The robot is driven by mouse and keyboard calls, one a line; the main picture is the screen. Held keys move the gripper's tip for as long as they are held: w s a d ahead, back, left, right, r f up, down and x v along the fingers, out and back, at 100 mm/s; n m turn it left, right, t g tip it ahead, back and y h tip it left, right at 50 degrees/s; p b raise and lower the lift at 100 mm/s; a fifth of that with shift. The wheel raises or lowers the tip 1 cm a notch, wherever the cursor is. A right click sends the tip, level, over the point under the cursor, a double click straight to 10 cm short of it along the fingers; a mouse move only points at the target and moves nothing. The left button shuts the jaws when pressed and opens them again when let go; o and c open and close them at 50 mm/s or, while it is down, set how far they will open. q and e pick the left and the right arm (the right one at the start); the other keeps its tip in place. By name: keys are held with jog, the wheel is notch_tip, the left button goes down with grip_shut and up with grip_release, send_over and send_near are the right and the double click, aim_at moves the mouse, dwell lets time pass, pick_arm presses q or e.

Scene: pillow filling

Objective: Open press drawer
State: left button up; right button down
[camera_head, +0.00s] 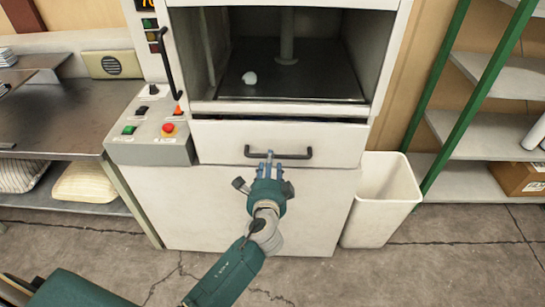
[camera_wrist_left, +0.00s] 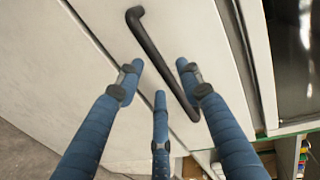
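The press drawer (camera_head: 220,141) is a wide white front below the press chamber, and it looks shut. Its dark bar handle (camera_head: 251,154) runs across the front; in the left wrist view the handle (camera_wrist_left: 150,45) crosses diagonally close to the fingers. My right gripper is not in view.
The press chamber (camera_head: 305,85) above is open, with a small white lump (camera_head: 249,78) inside. A control panel (camera_head: 150,130) with buttons is at left. A white bin (camera_head: 382,195) stands right of the press, before green-framed shelves (camera_head: 480,130). A metal table (camera_head: 60,115) is at left.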

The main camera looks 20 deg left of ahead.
pick_arm(q)
jog(key=shift+x, duration=2.1)
grip_shut()
